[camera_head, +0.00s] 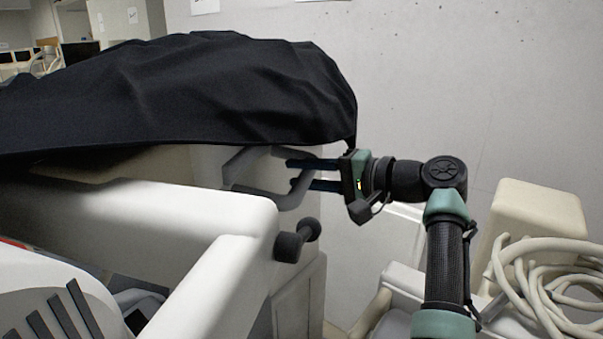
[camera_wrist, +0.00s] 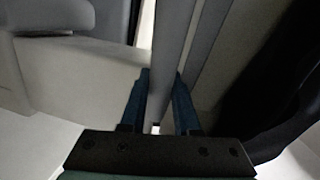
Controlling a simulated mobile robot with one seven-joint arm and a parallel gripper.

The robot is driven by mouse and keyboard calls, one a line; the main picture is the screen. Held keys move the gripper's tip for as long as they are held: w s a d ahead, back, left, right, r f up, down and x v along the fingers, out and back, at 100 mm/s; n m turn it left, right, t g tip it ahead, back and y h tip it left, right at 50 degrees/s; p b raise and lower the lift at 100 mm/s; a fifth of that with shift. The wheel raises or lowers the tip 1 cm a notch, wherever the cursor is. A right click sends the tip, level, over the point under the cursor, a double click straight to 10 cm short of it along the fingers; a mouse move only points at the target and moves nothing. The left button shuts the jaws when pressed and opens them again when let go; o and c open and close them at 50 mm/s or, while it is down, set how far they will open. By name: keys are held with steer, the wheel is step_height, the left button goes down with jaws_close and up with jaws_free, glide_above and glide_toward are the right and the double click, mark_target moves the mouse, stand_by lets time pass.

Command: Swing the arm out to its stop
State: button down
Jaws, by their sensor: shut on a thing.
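A grey bent bar (camera_head: 289,202), which looks like the swing arm, sticks out from the end of a pale cart, just under the edge of a black cover. My gripper (camera_head: 300,174) reaches it from the right, with its two dark blue fingers lying across the bar. In the wrist view the bar (camera_wrist: 173,40) runs between the fingers of my gripper (camera_wrist: 160,92), and they are shut on it. The bar's far left end and its joint are partly hidden by the cover and the cart.
The black cover (camera_head: 190,95) drapes over the cart and hangs close above my gripper. A dark knobbed handle (camera_head: 297,240) stands out below the bar. White cart panels (camera_head: 130,215) fill the left. A cream unit with coiled hose (camera_head: 545,275) stands at right, near my arm.

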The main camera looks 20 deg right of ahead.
steer(key=shift+d+f, duration=0.15)
steer(key=shift+f, duration=0.35)
steer(key=c, duration=0.7)
jaws_free()
steer(key=shift+d, duration=0.15)
steer(key=shift+o, duration=0.2)
steer(key=shift+r, duration=0.15)
steer(key=p+v, duration=0.3)
steer(key=v, duration=1)
